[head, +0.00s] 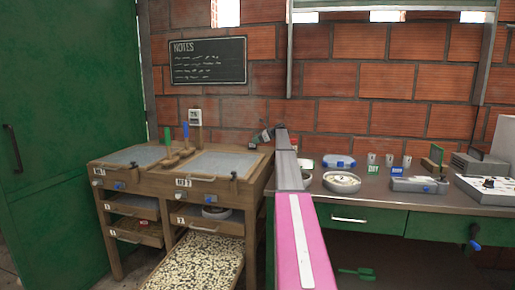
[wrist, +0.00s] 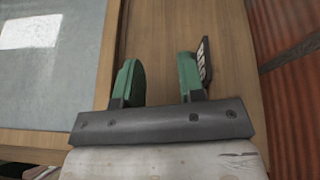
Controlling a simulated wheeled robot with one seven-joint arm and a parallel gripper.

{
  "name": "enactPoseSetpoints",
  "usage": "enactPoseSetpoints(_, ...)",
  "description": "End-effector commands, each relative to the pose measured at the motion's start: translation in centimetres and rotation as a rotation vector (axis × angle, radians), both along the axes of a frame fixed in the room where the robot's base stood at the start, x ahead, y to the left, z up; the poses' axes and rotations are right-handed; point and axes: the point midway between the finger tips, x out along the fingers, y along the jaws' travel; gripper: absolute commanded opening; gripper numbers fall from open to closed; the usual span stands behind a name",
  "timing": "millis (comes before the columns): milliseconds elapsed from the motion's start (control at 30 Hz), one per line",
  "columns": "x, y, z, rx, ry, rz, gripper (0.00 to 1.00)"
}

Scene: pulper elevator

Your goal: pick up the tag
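My gripper (wrist: 157,65) has two green fingers set well apart, with only bare wood visible between them. A small dark plate with white marks (wrist: 204,62), which looks like the tag, stands on edge at the outer side of the right finger. It is not between the fingers, and I cannot tell whether it touches the finger. In the head view my gripper (head: 262,137) is small, above the back right of the wooden cabinet (head: 260,165). The tag cannot be made out clearly there.
A grey screen tray (wrist: 50,60) lies left of my gripper, and the brick wall (wrist: 280,40) is close on the right. A bean-filled drawer (head: 195,265) sticks out below.

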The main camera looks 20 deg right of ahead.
Motion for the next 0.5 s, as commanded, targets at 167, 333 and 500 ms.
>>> enactPoseSetpoints(167,1.4,-5.8,-0.4,0.082,0.075,-0.057,0.36)
enactPoseSetpoints(333,1.8,-5.9,-0.8,0.099,0.090,-0.066,0.36)
enactPoseSetpoints(500,3.0,-4.1,-1.7,0.097,0.089,-0.066,0.36)
